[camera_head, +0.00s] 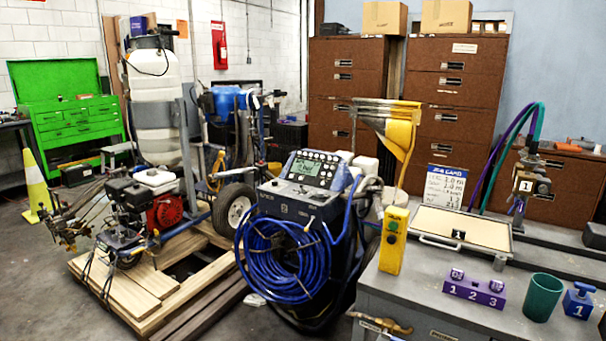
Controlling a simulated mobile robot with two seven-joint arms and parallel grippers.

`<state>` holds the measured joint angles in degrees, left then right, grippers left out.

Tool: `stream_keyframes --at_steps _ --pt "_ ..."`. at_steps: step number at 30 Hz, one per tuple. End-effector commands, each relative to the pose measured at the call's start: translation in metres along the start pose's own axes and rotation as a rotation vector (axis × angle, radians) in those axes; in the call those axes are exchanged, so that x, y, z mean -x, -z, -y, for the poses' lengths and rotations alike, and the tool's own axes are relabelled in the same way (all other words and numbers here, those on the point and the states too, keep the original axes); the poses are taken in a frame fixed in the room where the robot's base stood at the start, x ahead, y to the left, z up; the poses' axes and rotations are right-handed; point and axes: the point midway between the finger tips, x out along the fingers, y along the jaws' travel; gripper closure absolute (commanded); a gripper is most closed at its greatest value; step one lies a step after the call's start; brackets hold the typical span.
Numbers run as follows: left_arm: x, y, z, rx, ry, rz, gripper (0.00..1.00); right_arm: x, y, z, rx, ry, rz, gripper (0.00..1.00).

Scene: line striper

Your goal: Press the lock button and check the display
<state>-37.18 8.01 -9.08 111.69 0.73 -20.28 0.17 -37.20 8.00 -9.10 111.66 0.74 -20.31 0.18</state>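A display (307,167) with a lit greenish screen sits on the sloped control panel of the line striper console (298,205). Its text is too small to read. Small buttons surround the screen, and I cannot tell which, if any, is a lock button. Neither of my grippers is in view.
Coiled blue hose (285,265) hangs on the console's front. The grey workbench (420,300) holds a purple block (474,290), a green cup (542,297), a blue-handled piece (579,300) and a shallow case (460,228). A wooden pallet (150,305) carries machinery at left.

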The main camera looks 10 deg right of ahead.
Motion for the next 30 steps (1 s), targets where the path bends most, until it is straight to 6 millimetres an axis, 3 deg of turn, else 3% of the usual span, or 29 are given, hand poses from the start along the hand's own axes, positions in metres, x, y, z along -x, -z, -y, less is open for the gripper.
stream_keyframes --at_steps 1,2,5,6,30 --pt "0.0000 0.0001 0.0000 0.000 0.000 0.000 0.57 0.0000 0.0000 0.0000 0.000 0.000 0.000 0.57" --pt "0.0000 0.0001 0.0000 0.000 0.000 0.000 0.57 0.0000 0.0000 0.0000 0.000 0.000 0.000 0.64" --pt "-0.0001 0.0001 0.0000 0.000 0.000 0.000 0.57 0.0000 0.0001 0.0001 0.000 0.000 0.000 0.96" --pt "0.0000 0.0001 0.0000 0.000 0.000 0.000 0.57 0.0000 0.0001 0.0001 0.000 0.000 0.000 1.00" --pt "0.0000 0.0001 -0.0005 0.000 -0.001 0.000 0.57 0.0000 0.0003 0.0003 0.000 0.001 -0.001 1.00"
